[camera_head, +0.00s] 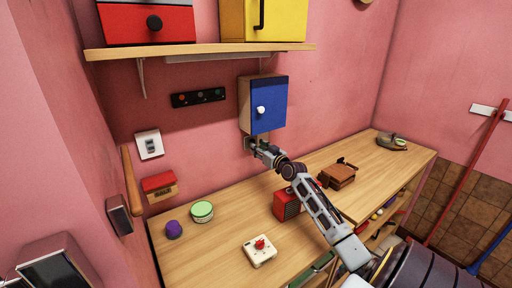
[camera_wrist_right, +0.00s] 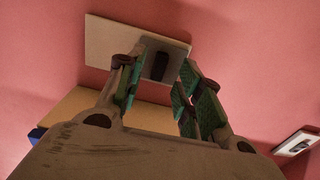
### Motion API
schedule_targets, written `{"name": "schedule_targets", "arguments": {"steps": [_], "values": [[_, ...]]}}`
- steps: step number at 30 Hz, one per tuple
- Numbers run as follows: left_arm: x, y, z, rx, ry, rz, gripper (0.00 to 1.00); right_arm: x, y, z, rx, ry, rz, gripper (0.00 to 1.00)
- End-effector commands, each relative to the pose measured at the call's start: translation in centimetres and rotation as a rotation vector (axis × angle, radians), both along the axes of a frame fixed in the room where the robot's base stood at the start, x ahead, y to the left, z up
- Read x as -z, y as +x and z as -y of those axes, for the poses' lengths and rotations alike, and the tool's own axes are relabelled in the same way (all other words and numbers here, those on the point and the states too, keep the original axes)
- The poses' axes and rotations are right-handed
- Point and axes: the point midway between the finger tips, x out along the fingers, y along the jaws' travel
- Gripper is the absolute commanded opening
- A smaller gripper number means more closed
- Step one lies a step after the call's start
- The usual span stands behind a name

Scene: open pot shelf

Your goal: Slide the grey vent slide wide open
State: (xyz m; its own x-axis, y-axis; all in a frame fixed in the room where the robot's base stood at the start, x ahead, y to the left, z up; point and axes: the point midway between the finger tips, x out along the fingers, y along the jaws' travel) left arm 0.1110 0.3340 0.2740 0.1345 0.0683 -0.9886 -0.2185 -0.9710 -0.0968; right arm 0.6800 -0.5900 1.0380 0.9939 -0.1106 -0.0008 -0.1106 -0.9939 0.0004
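A pale plate (camera_wrist_right: 105,45) with a dark upright piece (camera_wrist_right: 160,66) is on the pink wall in the right wrist view; it looks like the vent slide. In the head view the plate (camera_head: 247,144) shows just below the blue cabinet, mostly hidden by my right gripper (camera_head: 254,147). My right gripper is open in the wrist view (camera_wrist_right: 162,70), its green-padded fingers apart, with the dark piece seen between them. I cannot tell whether the fingers touch it. My left gripper is not in view.
The blue-doored cabinet (camera_head: 270,106) hangs right above my right gripper. A white wall plate with a grey switch (camera_head: 150,144) is to the left. On the wooden bench (camera_head: 213,238) are a red box (camera_head: 287,205), a brown object (camera_head: 338,175) and a green-lidded tin (camera_head: 202,211).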

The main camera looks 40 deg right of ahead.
Motion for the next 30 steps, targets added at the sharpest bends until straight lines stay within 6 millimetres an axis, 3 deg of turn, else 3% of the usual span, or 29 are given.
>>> {"name": "schedule_targets", "arguments": {"steps": [10, 24, 30], "values": [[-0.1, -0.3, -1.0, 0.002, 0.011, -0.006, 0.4, 0.0, 1.9, 0.3, 0.0, 0.001, 0.001, 0.36], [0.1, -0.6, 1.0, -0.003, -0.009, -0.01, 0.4, 0.0, 2.3, 0.3, 0.0, 0.0, 0.001, 0.36], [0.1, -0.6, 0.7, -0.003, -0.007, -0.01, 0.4, 0.0, 2.3, 0.3, 0.0, 0.0, 0.001, 0.1]]}}
